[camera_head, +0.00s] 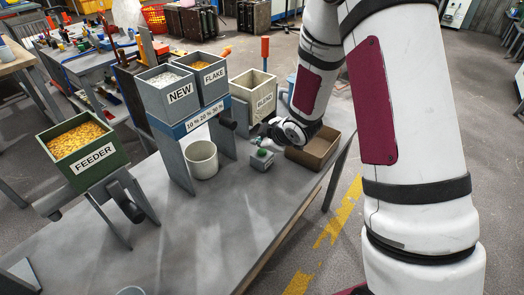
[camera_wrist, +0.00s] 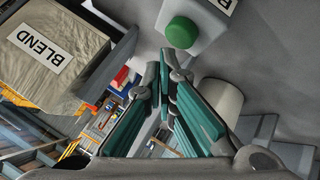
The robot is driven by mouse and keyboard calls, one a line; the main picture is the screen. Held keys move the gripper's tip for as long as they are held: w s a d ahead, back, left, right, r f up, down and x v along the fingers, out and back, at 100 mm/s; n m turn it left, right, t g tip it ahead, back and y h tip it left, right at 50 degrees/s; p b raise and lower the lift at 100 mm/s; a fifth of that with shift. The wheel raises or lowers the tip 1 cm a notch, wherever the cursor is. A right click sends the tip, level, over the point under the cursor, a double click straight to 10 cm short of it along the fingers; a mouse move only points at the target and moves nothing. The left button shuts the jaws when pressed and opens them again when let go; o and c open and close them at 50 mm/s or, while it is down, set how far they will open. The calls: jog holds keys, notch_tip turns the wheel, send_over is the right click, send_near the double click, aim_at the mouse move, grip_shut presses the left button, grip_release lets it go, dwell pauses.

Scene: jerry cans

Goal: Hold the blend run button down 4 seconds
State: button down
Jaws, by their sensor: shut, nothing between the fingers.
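The blend run button is a round green cap (camera_wrist: 182,32) on a small light-grey box (camera_wrist: 208,18) in the wrist view. A partly cut-off label shows on the box. In the head view the grey box (camera_head: 262,162) stands on the table in front of the BLEND bin (camera_head: 252,92). My gripper (camera_wrist: 166,62) is shut and empty, with teal finger pads. Its tips lie just below the button in the wrist view; I cannot tell if they touch it. In the head view my gripper (camera_head: 268,143) is small and partly hidden beside the box.
A brown open tray (camera_head: 313,152) is right of the box. The green FEEDER bin (camera_head: 95,158) is at far left. The front table top is mostly clear.

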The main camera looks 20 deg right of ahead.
aim_at(260, 152)
jog(key=shift+f, duration=0.15)
jog(key=shift+f+b, duration=0.3)
jog(key=shift+b, duration=0.1)
jog(key=shift+f+b, duration=0.5)
dwell(1.8)
dwell(3.4)
jog(key=shift+r+p, duration=0.75)
jog(key=shift+r, duration=0.2)
jog(key=shift+r+p, duration=1.95)
jog(key=shift+r, duration=0.6)
